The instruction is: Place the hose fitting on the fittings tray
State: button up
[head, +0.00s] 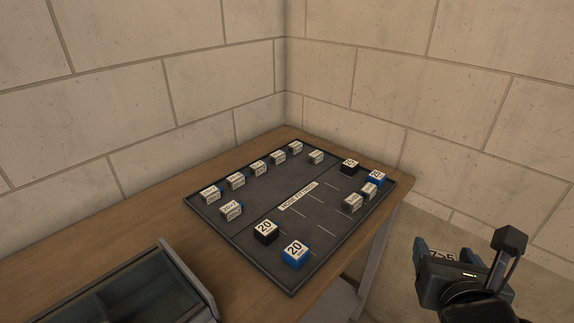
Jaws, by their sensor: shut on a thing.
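The fittings tray (252,249) is a flat dark tray with a low rim, lying on the wooden table near the wall corner. A label strip (298,196) across its middle seems to read "hose fittings". My gripper (444,251) is at the lower right, beyond the table's right edge and apart from the tray. It is shut on a hose fitting (440,254), of which a pale label reading about "7>5" shows. The gripper body hides most of that fitting.
Several small labelled blocks stand on the tray: pale ones along the left and back, black and blue ones at the front (294,253) and far right (376,178). Some line-marked spaces in the middle right are bare. An open dark bin (185,262) stands at the table's lower left.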

aim_at(267, 193)
jog(key=i+l+u, duration=0.4)
jog(key=l, duration=0.2)
jog(key=i+l+u, duration=0.45)
jog(key=l, duration=0.25)
jog(key=l+u, duration=0.2)
jog(key=l, duration=0.15)
jog(key=i+l+u, duration=0.2)
jog(key=l, duration=0.2)
jog(key=l+u, duration=0.2)
jog(key=l, duration=0.2)
jog(key=k, duration=0.05)
